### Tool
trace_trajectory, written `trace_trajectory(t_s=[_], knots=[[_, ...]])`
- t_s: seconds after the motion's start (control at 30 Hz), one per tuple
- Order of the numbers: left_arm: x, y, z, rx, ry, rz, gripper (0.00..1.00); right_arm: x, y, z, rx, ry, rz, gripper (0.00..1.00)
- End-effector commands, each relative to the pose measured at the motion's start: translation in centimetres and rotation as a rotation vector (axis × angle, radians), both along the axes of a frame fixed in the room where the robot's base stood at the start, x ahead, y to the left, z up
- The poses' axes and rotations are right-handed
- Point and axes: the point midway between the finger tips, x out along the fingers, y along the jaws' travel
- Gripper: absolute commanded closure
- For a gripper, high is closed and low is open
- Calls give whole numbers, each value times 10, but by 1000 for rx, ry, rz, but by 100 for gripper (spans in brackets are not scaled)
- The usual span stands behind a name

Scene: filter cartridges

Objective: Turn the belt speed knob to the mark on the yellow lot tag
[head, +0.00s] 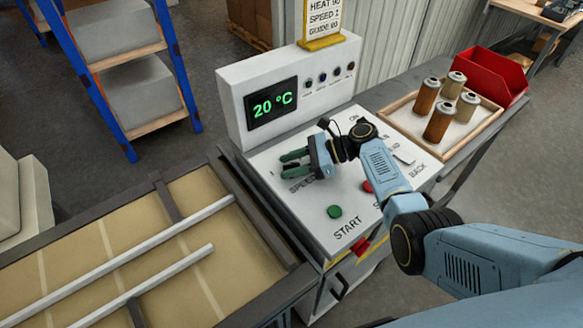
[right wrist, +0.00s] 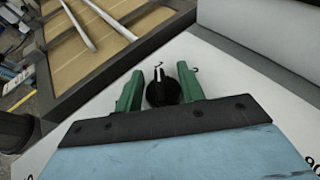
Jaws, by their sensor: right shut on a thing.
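The belt speed knob (right wrist: 162,92) is round and black, on the white panel, in the right wrist view. My right gripper (right wrist: 160,88) has its two green fingers on either side of it, shut on it. Small dark scale marks show beyond the knob, too small to read surely. The yellow lot tag (head: 321,42) stands on top of the display box; its card reads HEAT and GUIDE lines and a SPEED line whose figure I cannot read. My left gripper is not in view.
The white control panel (head: 310,215) carries a green START button (head: 334,211) and a red button (head: 367,186). The display (head: 272,104) reads 20 °C. A wooden tray (head: 408,131) with several cartridges and a red bin (head: 492,75) stand at right. The conveyor (head: 205,190) lies at left.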

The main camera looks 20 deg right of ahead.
Motion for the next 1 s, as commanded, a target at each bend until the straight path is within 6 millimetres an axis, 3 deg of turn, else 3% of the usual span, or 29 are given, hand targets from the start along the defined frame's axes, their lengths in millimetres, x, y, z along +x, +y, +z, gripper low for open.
trace_trajectory(t_s=[0.67,0.7,0.8,1.0], knots=[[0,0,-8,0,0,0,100,-2,0,-4,-7,8,71,84],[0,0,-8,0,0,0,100,-3,0,-4,-7,8,71,60],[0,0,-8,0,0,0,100,-2,0,-4,-6,8,71,47],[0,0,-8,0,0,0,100,-1,0,-2,-4,5,70,45]])
